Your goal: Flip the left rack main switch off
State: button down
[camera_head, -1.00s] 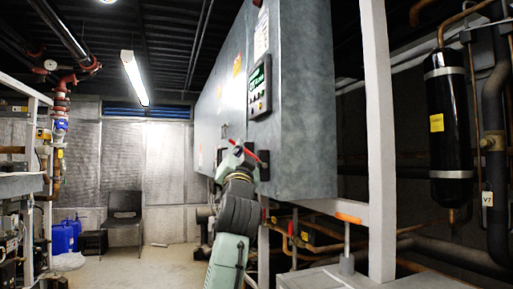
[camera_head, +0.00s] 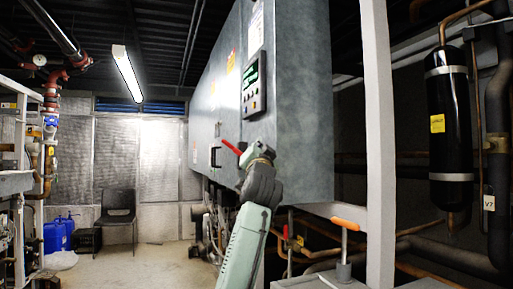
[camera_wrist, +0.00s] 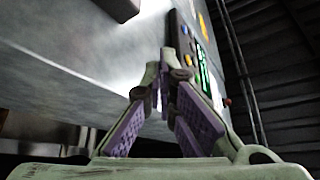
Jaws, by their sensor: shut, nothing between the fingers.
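The rack main switch shows as a red lever (camera_head: 231,147) on the grey electrical cabinet (camera_head: 300,120) in the head view. It slants from upper left to lower right; its lower end and mount are hidden behind my gripper. My gripper (camera_head: 259,150) is close to the lever's right end; I cannot tell if they touch. In the wrist view the fingers (camera_wrist: 163,62) with purple pads are drawn together at the tips and hold nothing. The lever does not show clearly there.
A control panel with a green display (camera_head: 254,83) is on the cabinet above my gripper; it also shows in the wrist view (camera_wrist: 190,55). A black door handle (camera_head: 215,157) is left of it. A white post (camera_head: 377,140) and orange-handled valve (camera_head: 345,224) stand to the right.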

jog(key=w+a+p, duration=0.2)
jog(key=w+p, duration=0.1)
jog(key=w, duration=0.2)
jog(key=shift+w+a+f, duration=0.15)
jog(key=shift+w+f, duration=0.15)
jog(key=shift+w, duration=0.05)
jog(key=shift+f, duration=0.1)
